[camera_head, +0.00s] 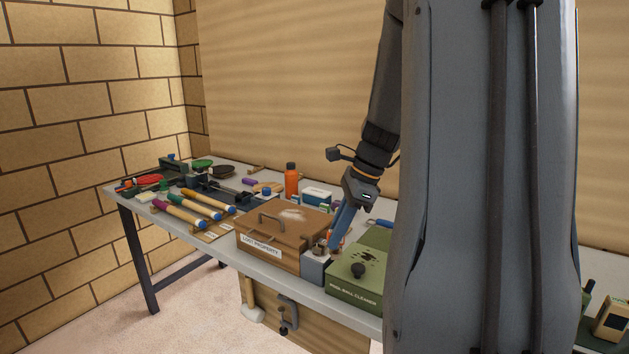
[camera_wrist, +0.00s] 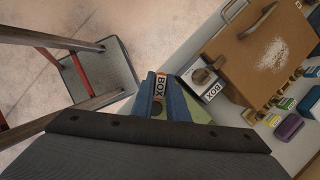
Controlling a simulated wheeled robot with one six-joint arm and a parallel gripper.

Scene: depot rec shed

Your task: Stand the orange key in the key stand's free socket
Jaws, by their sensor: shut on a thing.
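My gripper (camera_head: 338,232) hangs over the bench with its blue fingers pointing down. It is shut on the orange key (camera_wrist: 161,68), whose white tag reads BOX in the wrist view. Only a little of the key shows between the fingers (camera_wrist: 162,84), and its lower end cannot be made out. The key stand (camera_head: 316,268) is a small grey block just below and left of the fingers. It also shows in the wrist view (camera_wrist: 212,88), with a BOX label and a dark brown piece on top. I cannot make out its free socket. The key looks apart from the stand in the wrist view.
A brown lost-property box (camera_head: 268,255) stands close left of the stand. A green ball cleaner (camera_head: 352,296) stands close to its right. An orange bottle (camera_head: 291,180) and several mallets are farther back. The bench's front edge (camera_head: 215,246) is near.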

